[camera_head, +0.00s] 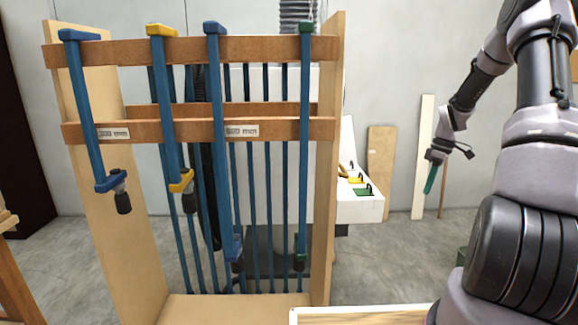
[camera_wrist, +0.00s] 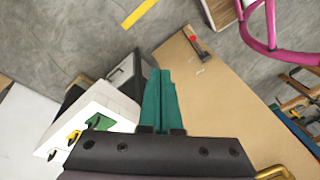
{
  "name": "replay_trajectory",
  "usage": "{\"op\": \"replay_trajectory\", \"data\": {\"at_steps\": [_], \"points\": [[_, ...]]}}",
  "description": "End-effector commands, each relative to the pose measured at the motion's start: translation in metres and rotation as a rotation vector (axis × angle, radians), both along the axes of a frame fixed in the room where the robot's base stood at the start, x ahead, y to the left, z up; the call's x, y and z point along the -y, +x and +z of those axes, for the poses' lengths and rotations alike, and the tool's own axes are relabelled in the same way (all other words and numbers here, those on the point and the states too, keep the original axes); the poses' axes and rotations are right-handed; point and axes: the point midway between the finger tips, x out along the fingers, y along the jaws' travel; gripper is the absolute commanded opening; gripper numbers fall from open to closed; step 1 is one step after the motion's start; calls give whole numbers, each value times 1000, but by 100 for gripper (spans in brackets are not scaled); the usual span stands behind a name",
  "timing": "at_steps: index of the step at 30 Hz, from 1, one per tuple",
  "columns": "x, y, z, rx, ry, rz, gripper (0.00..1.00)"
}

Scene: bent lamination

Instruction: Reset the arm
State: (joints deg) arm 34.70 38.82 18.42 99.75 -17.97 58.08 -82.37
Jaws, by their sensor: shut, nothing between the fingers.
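My gripper (camera_head: 430,180) hangs at the end of my arm on the right side of the head view, pointing down in free air. In the wrist view its two teal fingers (camera_wrist: 160,98) lie side by side, shut, with nothing between them. In the head view it is to the right of the clamp rack and apart from it. My arm's larger links fill the right edge of that view.
A wooden rack (camera_head: 325,200) with several blue bar clamps (camera_head: 218,100) stands at left. A white unit (camera_head: 362,211) with green and yellow items is behind it. Boards (camera_head: 380,170) lean on the wall. The wrist view shows a brown surface (camera_wrist: 215,90) and a pink hoop (camera_wrist: 272,48).

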Motion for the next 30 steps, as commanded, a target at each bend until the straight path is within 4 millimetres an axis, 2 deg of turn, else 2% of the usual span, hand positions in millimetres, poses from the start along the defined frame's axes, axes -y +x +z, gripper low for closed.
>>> {"op": "replay_trajectory", "data": {"at_steps": [1,6,11,15,21,24,30], "points": [[-12,-3,26,16,-29,-35,0],[-47,-23,97,62,-95,-200,0],[-82,-52,155,123,-125,-364,0],[-111,-84,199,186,-122,-513,0],[-148,-140,248,272,-62,-728,0],[-164,-170,266,310,-9,-834,0],[-190,-231,288,358,138,-1031,0]]}}
